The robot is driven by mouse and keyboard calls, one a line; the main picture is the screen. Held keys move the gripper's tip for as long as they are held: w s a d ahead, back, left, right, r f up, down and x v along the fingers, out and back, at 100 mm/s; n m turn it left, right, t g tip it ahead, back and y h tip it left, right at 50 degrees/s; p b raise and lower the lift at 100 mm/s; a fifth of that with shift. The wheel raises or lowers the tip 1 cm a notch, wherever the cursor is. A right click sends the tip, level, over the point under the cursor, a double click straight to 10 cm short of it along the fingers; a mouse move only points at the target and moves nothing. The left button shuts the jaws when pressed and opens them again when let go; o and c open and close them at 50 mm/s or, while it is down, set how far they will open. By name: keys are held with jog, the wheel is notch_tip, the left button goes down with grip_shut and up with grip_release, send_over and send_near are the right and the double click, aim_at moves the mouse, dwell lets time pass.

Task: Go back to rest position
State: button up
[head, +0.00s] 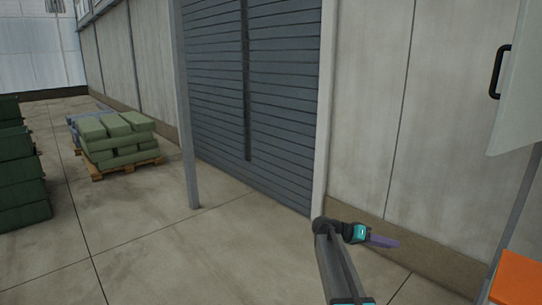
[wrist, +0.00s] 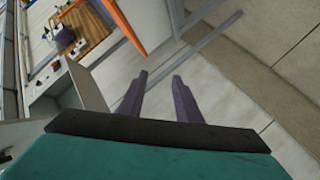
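My gripper (head: 385,241) shows at the lower right of the head view, at the end of my raised arm, with its purple fingers pointing right. In the wrist view my gripper (wrist: 158,98) has its two purple fingers apart, with bare floor visible between them. It holds nothing and touches nothing that I can see.
An orange panel (head: 517,278) and a pale door with a black handle (head: 499,72) stand at the right. A grey post (head: 187,120) stands before the roller shutter (head: 245,90). Green sacks on a pallet (head: 125,172) and dark green stacks (head: 18,175) are left. Middle floor is clear.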

jog(key=s+a+f+n+g+y+p, duration=0.1)
jog(key=s+a+f+n+y, duration=0.1)
jog(key=s+f, duration=0.75)
jog(key=s+a+f+n+g+y, duration=0.1)
jog(key=s+a+f+y, duration=0.1)
jog(key=s+f, duration=0.8)
jog(key=s+a+f+n+g+y+p, duration=0.1)
jog(key=s+a+f+n, duration=0.3)
jog(key=f, duration=1)
jog(key=s+a+f+g+y, duration=0.15)
jog(key=s+a+f, duration=0.25)
jog(key=s, duration=0.5)
jog(key=s+a+f+y, duration=0.3)
jog(key=s, duration=0.5)
jog(key=s+a+f+g+y, duration=0.15)
jog(key=s+a+f, duration=0.25)
jog(key=s, duration=0.5)
jog(key=a+n+y, duration=0.1)
jog(key=a, duration=0.1)
jog(key=a+n+t+y, duration=0.1)
jog(key=a+y, duration=0.1)
jog(key=a, duration=0.1)
jog(key=shift+y, duration=0.3)
